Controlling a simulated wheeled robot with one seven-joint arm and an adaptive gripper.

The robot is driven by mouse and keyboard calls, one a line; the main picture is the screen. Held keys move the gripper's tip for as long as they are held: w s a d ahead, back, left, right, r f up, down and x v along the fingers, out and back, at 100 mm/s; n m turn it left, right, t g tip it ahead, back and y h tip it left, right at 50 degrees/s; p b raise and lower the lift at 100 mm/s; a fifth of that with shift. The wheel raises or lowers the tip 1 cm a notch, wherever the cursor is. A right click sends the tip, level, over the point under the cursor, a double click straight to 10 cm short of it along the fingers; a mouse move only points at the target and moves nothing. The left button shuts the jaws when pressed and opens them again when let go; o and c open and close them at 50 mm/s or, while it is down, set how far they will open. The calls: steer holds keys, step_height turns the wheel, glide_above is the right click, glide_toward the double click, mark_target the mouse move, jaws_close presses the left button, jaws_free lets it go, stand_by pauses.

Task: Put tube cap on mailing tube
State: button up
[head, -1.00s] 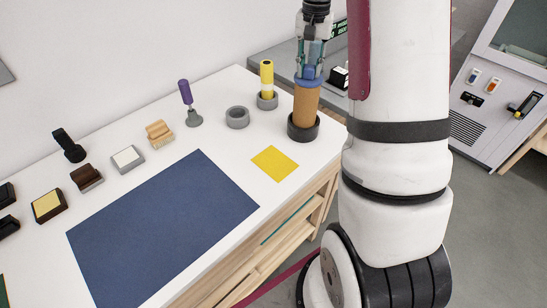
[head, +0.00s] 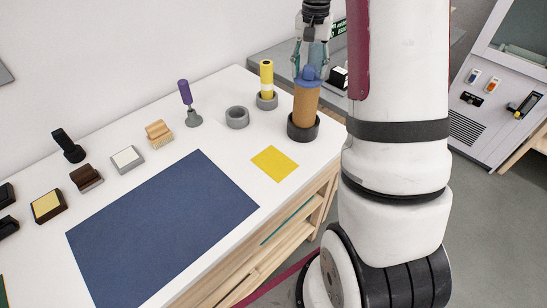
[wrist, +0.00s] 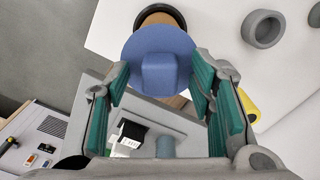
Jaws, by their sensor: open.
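The brown mailing tube (head: 306,104) stands upright in a black round holder (head: 303,128) near the right end of the white table. The blue tube cap (head: 308,77) sits on the tube's top end. Whether the cap is fully seated cannot be told. My gripper (head: 311,66) is just above the cap, its teal-padded fingers (wrist: 160,95) open on either side of the raised block, apart from it.
A grey ring (head: 237,117) and a yellow tube in a grey ring base (head: 266,88) stand to the left. A grey bench is behind.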

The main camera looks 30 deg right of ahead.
steer(key=shift+r, duration=0.1)
steer(key=shift+r+p, duration=0.8)
steer(key=shift+r, duration=3.1)
step_height(320, 180, up, 12)
